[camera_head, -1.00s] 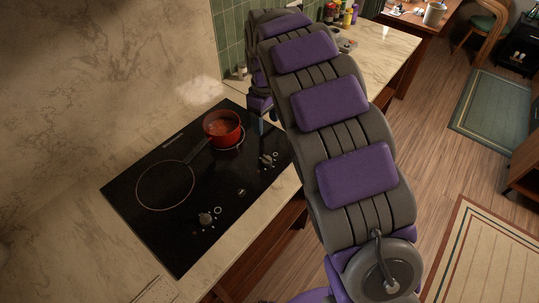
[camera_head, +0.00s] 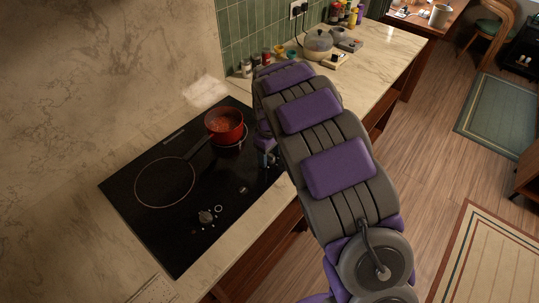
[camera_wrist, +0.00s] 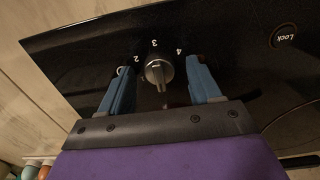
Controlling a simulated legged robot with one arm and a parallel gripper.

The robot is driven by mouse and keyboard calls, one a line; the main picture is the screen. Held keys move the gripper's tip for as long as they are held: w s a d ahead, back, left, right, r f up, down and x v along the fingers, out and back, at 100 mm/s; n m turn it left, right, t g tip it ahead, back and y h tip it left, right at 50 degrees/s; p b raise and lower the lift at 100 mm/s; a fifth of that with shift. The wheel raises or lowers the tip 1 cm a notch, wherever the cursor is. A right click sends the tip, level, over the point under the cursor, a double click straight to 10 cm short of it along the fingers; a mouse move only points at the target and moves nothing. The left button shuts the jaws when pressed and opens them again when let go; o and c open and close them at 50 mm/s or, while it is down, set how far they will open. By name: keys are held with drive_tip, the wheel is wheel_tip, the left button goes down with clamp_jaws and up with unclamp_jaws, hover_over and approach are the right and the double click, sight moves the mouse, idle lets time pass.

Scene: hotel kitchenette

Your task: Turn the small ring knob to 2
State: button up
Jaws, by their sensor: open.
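A metallic ring knob (camera_wrist: 158,73) on the black cooktop shows in the wrist view, with the marks 2, 3 and 4 printed beyond it. Its grip bar points towards my gripper; I cannot tell its set number. My gripper (camera_wrist: 158,64) is open, with one blue finger on each side of the knob and a visible gap on the right. I cannot tell whether the left finger touches it. In the head view my gripper (camera_head: 269,158) is low over the cooktop's right side, near the small ring, and hides the knob there.
A red pot (camera_head: 225,125) stands on the small ring, its handle reaching left over the cooktop (camera_head: 205,178). A second knob (camera_head: 206,216) is near the front edge. A Lock mark (camera_wrist: 283,37) is right of the knob. Jars and a lidded pot (camera_head: 318,44) stand behind my arm.

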drive_tip(key=shift+f, duration=0.15)
drive_tip(key=c, duration=1)
